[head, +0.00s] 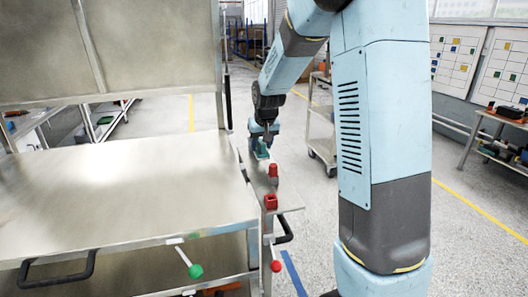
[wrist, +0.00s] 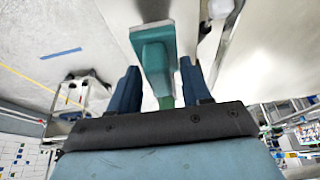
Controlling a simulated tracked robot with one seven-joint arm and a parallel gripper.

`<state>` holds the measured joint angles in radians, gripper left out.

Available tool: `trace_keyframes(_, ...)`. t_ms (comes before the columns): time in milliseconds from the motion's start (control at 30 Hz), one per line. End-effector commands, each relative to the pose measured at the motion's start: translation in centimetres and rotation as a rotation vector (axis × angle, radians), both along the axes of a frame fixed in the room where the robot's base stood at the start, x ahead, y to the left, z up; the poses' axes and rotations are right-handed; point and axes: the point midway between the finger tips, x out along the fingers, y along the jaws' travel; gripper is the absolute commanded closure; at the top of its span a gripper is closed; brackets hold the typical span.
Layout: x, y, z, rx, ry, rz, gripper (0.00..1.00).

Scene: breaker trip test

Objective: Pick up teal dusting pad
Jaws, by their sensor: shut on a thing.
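The teal dusting pad (head: 262,151) is at the end of my arm, over the narrow metal side shelf (head: 285,195) at the right of the bench. In the wrist view the pad (wrist: 153,50) shows as a teal block with a handle running down between the dark blue fingers. My gripper (head: 262,134) is shut on it; it also shows in the wrist view (wrist: 162,85). I cannot tell whether the pad touches the shelf.
A red upright piece (head: 273,173) and a red block (head: 270,202) stand on the side shelf. The broad steel bench (head: 120,195) is bare. A green-ball lever (head: 195,271) and red-ball lever (head: 276,266) stick out in front. A trolley (head: 321,135) stands behind.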

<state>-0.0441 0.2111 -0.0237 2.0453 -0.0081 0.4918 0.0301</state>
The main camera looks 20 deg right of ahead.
Motion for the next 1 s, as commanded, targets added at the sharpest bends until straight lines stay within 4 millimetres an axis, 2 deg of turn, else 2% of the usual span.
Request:
trace_keyframes(300,-5.0,1.7,5.8,-0.001,-0.004,0.004,0.83)
trace_keyframes(600,-10.1,3.4,7.9,-0.001,-0.001,0.002,0.83)
trace_keyframes(800,-11.9,4.0,8.8,0.000,0.000,0.002,0.83)
trace_keyframes(1000,-12.7,4.2,9.1,0.000,0.001,0.001,0.83)
